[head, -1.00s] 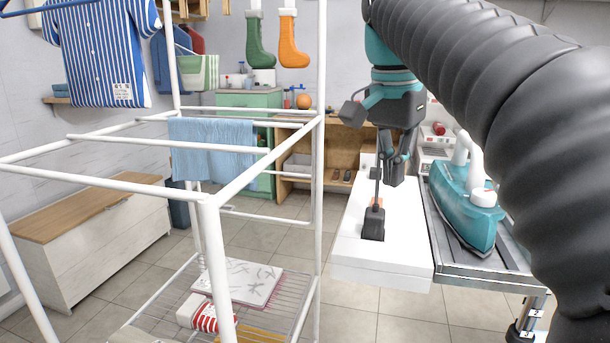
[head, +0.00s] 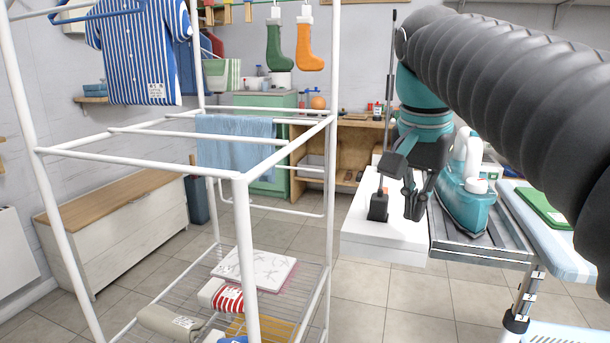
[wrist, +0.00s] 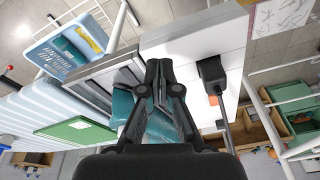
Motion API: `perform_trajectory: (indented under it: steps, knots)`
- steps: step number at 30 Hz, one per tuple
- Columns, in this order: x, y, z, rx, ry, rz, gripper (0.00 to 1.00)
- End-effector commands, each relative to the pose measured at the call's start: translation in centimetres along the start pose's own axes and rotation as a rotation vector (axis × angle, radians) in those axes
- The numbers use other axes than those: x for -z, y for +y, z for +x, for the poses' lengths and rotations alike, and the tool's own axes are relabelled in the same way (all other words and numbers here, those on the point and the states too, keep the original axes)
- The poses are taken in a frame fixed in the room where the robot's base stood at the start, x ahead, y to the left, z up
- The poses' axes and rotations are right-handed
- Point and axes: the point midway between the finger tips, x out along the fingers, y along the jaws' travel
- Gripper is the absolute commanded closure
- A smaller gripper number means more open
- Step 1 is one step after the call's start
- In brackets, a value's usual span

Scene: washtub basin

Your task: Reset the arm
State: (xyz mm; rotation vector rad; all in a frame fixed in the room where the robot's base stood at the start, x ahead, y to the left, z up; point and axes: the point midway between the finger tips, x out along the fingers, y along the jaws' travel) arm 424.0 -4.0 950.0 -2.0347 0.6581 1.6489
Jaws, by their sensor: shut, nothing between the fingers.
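My gripper (head: 416,212) hangs fingers-down above the right edge of the white surface (head: 385,248), beside the teal iron. It is shut and empty. In the wrist view my gripper (wrist: 160,98) points at the white surface (wrist: 190,48) and the metal plate, fingers together. My black arm bends across the upper right of the head view.
A teal iron (head: 463,204) stands on the metal plate right of my gripper. A black and orange tool (head: 378,206) stands on the white surface to the left. A white drying rack (head: 243,215) with a light blue towel (head: 235,140) fills the left.

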Motion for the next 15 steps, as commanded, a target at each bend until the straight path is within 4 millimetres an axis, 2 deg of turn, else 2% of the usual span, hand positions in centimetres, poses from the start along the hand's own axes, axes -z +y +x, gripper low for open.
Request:
perform_trajectory:
  steps: [5, 8, 15]
  knots:
    - [-2.2, 1.4, 2.5, 0.041, 0.03, -0.109, 1.0]
    - [-3.9, 2.5, 4.7, 0.072, 0.059, -0.194, 1.0]
    - [-8.8, 5.4, 11.4, 0.14, 0.15, -0.41, 1.0]
